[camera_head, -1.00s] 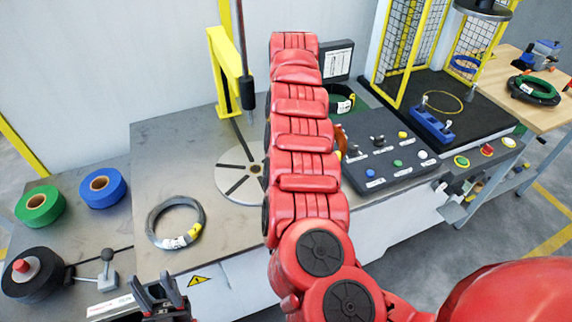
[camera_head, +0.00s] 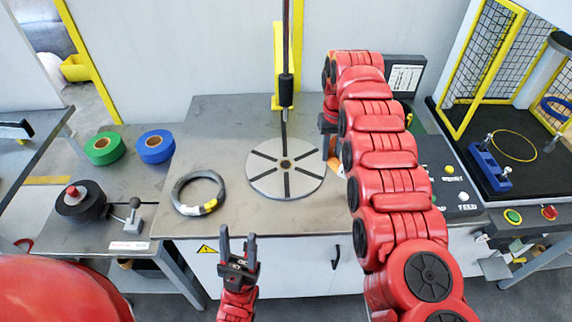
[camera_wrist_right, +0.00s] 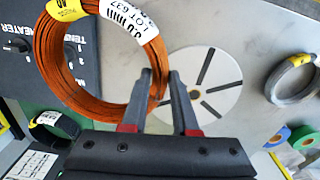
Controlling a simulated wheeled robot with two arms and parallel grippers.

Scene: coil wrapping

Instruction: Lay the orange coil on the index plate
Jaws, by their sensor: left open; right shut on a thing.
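The orange coil (camera_wrist_right: 48,55) is a bundled wire ring with yellow and white labels. My right gripper (camera_wrist_right: 160,75) is shut on its rim in the right wrist view. In the head view my right arm hides most of the coil. The index plate (camera_head: 262,183) is a pale round disc with dark radial slots and a centre hole, bare on the table. It also shows in the right wrist view (camera_wrist_right: 222,102), beside the held coil. My left gripper (camera_head: 238,242) is open and empty in front of the table's front edge.
A grey coil (camera_head: 178,192) lies on the table left of the plate. A vertical rod (camera_head: 287,92) on a yellow post stands behind the plate. The control panel (camera_head: 450,180) is to the right. Green (camera_head: 100,157) and blue (camera_head: 153,156) tape rolls sit on the left side table.

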